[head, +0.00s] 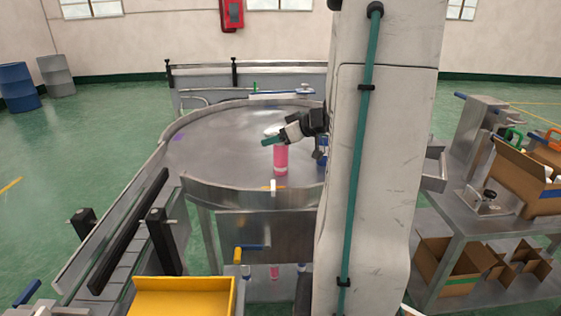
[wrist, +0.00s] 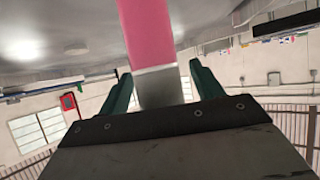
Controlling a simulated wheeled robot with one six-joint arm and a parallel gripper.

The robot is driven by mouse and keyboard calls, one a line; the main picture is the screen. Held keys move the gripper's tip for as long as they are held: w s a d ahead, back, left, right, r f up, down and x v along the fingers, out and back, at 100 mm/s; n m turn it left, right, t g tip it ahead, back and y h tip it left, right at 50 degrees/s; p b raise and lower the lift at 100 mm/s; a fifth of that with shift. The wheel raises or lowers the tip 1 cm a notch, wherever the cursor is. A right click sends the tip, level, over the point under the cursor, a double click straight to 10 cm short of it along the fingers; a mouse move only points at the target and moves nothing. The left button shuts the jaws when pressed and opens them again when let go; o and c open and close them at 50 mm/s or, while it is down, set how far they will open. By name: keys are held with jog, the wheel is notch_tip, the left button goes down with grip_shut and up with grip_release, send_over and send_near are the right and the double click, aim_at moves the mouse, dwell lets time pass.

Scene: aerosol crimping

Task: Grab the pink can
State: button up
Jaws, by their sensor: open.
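The pink can (head: 280,160) stands upright on the round metal table (head: 215,150), with a pale top. My gripper (head: 274,137) is at the height of the can's upper part and partly covers it in the head view. In the wrist view the pink can (wrist: 150,30) comes in from the top edge, and its grey-white end lies between the two green fingers of my gripper (wrist: 160,88). The fingers are open, one on each side of that end. I cannot tell whether either finger touches it.
A blue object (head: 321,150) on the table is mostly hidden by my arm. A conveyor with dark rails (head: 128,232) runs at the left front. A yellow bin (head: 184,296) is at the front. A side bench (head: 455,222) with cardboard boxes stands right. The table's left part is clear.

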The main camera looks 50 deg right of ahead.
jog(key=shift+w+f, duration=0.15)
jog(key=shift+w, duration=0.1)
grip_shut()
